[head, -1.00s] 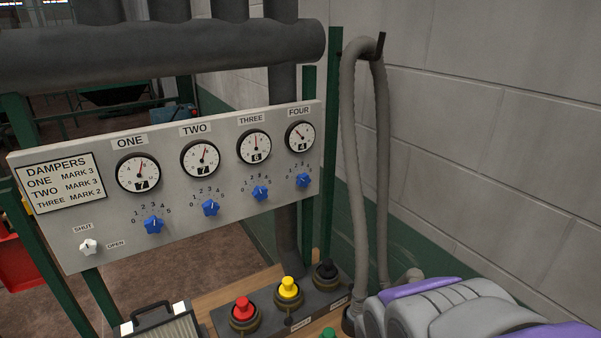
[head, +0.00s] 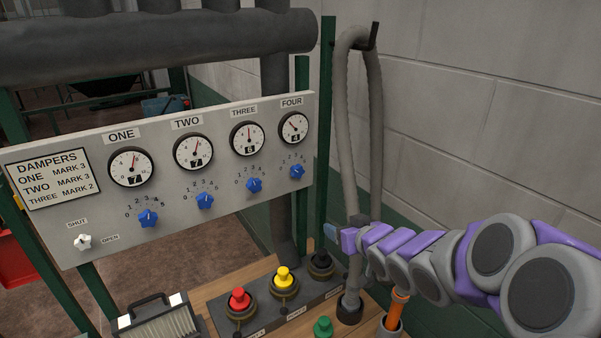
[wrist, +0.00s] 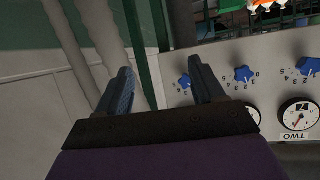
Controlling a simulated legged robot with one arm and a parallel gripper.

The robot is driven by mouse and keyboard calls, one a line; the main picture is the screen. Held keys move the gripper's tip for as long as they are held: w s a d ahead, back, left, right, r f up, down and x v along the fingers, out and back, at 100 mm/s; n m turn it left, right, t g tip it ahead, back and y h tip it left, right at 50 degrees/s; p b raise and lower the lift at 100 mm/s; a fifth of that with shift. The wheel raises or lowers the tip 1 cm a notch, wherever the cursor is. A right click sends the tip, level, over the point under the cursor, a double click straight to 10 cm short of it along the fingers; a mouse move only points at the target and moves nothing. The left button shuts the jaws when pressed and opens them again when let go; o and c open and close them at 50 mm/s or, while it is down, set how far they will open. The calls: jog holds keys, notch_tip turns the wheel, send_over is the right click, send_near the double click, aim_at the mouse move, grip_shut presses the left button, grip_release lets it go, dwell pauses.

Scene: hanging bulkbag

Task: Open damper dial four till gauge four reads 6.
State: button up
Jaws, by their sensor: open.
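Damper dial four is a blue star knob (head: 297,171) at the right end of the grey panel (head: 225,215). Gauge four (head: 293,128) above it has a window reading 4. My gripper (head: 331,233) is open and empty, to the right of and below dial four, apart from it. In the wrist view, which shows the panel upside down, dial four (wrist: 184,82) appears just beside one finger of my gripper (wrist: 160,78). Gauge four is hidden behind my gripper there.
Dial three (head: 254,185), dial two (head: 205,200) and dial one (head: 148,218) line the panel. A grey hose (head: 345,130) hangs at the right by a green post. Red (head: 239,299), yellow (head: 283,277) and black knobs stand on the bench below.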

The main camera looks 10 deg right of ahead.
notch_tip(320, 180, up, 4)
jog(key=w+t+y, duration=0.3)
jog(key=y+b, duration=0.1)
send_near(300, 172)
jog(key=shift+n+t, duration=0.4)
jog(key=x, duration=0.9)
jog(key=shift+w+a+f, duration=0.15)
jog(key=shift+a+f, duration=0.05)
jog(key=shift+f, duration=0.1)
jog(key=shift+c, duration=0.4)
jog(key=c, duration=1)
